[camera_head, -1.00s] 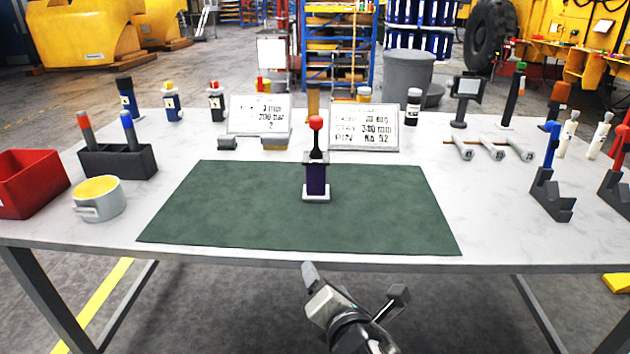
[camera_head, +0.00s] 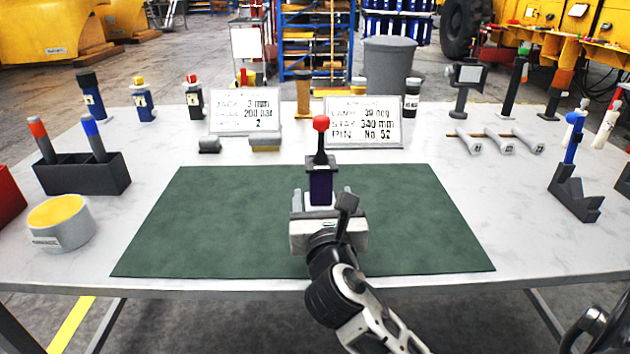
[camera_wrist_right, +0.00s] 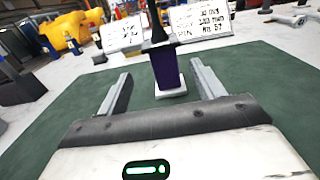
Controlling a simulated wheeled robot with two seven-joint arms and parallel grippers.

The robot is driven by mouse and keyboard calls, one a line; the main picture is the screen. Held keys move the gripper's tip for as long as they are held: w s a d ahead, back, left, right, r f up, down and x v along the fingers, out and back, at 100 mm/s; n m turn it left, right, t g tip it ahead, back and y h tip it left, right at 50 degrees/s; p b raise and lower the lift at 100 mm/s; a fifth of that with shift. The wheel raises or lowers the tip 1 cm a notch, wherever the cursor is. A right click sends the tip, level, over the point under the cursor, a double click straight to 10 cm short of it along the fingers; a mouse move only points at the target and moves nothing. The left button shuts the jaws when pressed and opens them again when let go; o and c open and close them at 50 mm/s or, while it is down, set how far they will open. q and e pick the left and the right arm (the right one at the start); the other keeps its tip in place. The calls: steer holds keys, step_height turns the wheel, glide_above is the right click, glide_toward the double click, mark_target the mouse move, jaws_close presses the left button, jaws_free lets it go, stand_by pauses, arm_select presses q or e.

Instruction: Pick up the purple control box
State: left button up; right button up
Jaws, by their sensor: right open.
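The purple control box (camera_head: 320,187) stands upright on the dark green mat (camera_head: 210,225), with a white base, a black top and a lever with a red ball knob. In the right wrist view the box (camera_wrist_right: 165,68) is straight ahead, its knob cut off by the top edge. My right gripper (camera_head: 322,196) is open in front of the box, and its body hides part of the mat. In the right wrist view its two fingers (camera_wrist_right: 159,77) point forward, one toward each side of the box, with nothing gripped. My left gripper is not in view.
Two sign plates (camera_head: 244,112) (camera_head: 363,122) stand behind the mat. A black holder with two handles (camera_head: 82,174) and a yellow-topped round tin (camera_head: 60,223) are at left. A black stand with a blue handle (camera_head: 575,190) is at right. The mat around the box is clear.

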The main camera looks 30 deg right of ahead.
mark_target(320, 175)
steer(key=x, duration=0.7)
steer(key=shift+f, duration=0.1)
steer(key=shift+f+b+x, duration=0.2)
steer(key=shift+x, duration=1.15)
steer(key=shift+f+b+x, duration=0.15)
steer(key=shift+f+x, duration=0.05)
steer(key=shift+x, duration=1.2)
steer(key=shift+s+d, duration=0.1)
steer(key=shift+d, duration=0.05)
steer(key=c, duration=1.1)
steer(key=shift+r, duration=0.15)
jaws_close()
